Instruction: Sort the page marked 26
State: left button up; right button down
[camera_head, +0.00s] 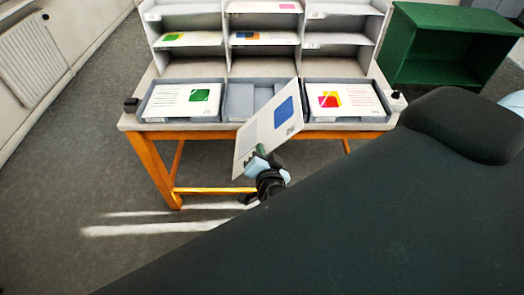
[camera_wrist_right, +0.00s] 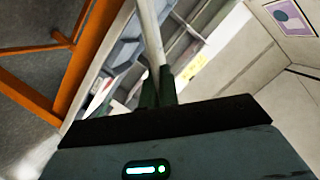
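A large white page with a blue block and a small dark code (camera_head: 272,122) is held tilted in front of the table's front edge. My right gripper (camera_head: 262,163) is shut on its lower edge. In the right wrist view the fingers (camera_wrist_right: 158,88) pinch the page, seen edge-on (camera_wrist_right: 151,35). The left tray (camera_head: 146,112) holds a page with a green block (camera_head: 190,100). The right tray (camera_head: 311,113) holds a red and yellow page (camera_head: 345,97). My left gripper is out of view.
The trays stand along the front of a table with orange legs (camera_head: 152,168). A grey pigeonhole rack (camera_head: 228,50) behind them holds several pages. A green shelf unit (camera_head: 445,45) stands at the back right. A radiator (camera_head: 35,52) is at the left wall. My dark arm hides the lower right.

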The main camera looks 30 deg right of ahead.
jog(key=n+g+h, duration=0.1)
jog(key=n, duration=0.4)
jog(key=shift+g+h, duration=0.4)
jog(key=shift+n, duration=0.5)
jog(key=n+h, duration=0.2)
jog(key=n, duration=0.1)
jog(key=shift+n+g, duration=0.4)
jog(key=n+h, duration=0.1)
jog(key=n, duration=0.2)
